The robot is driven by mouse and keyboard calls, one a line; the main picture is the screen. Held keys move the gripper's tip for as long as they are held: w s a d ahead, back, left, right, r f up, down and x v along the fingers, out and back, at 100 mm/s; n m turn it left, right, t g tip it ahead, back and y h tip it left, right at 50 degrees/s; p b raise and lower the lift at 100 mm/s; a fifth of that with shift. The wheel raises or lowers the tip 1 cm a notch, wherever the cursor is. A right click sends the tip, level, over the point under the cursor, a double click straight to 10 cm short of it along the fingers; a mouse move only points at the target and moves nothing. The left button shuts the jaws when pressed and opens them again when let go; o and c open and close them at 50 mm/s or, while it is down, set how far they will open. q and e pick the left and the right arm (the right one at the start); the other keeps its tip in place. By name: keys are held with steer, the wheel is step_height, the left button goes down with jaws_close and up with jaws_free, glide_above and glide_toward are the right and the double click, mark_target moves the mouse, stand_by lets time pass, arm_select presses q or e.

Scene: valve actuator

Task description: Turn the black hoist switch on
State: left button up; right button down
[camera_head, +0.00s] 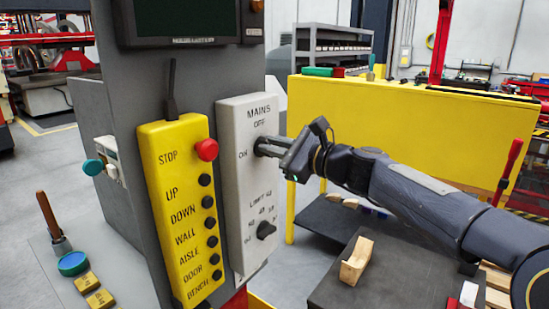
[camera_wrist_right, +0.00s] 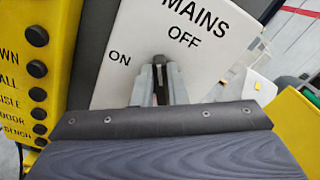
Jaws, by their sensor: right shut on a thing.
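The white-grey MAINS panel (camera_head: 237,185) stands on the grey column, with OFF at the top and ON to the left. The black switch (camera_wrist_right: 160,68) sits below OFF and right of ON in the right wrist view. My right gripper (camera_head: 270,148) reaches in from the right and is shut on the black switch. In the right wrist view its two fingers (camera_wrist_right: 160,84) flank the switch and hide its lower part. The switch's visible tip lies between the ON and OFF words; its exact angle is hard to tell. My left gripper is not in view.
A second black knob (camera_head: 265,229) is lower on the panel, under the limit marks. A yellow button box (camera_head: 180,215) with a red stop button (camera_head: 206,149) hangs close at left. A wooden block (camera_head: 356,261) lies on the dark bench (camera_head: 325,290) below my arm.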

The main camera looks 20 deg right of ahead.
steer(key=shift+s+a+f+n+b, duration=0.1)
steer(key=shift+f+n+b, duration=0.2)
steer(key=shift+n+b, duration=1.35)
steer(key=shift+s+a+f+n+b, duration=0.15)
steer(key=shift+f+n+b, duration=0.1)
steer(key=shift+n+b, duration=1.45)
steer(key=shift+a+f+n+b, duration=0.1)
steer(key=shift+f+n+b, duration=0.2)
steer(key=shift+n+b, duration=1.35)
steer(key=shift+n+p, duration=0.3)
steer(key=shift+n, duration=0.2)
steer(key=c, duration=1.4)
jaws_free()
steer(key=shift+c, duration=0.2)
steer(key=shift+r, duration=0.1)
steer(key=shift+s+d, duration=0.1)
steer(key=b+v, duration=0.1)
steer(key=v, duration=0.6)
steer(key=shift+s+d, duration=0.15)
steer(key=shift+s, duration=0.15)
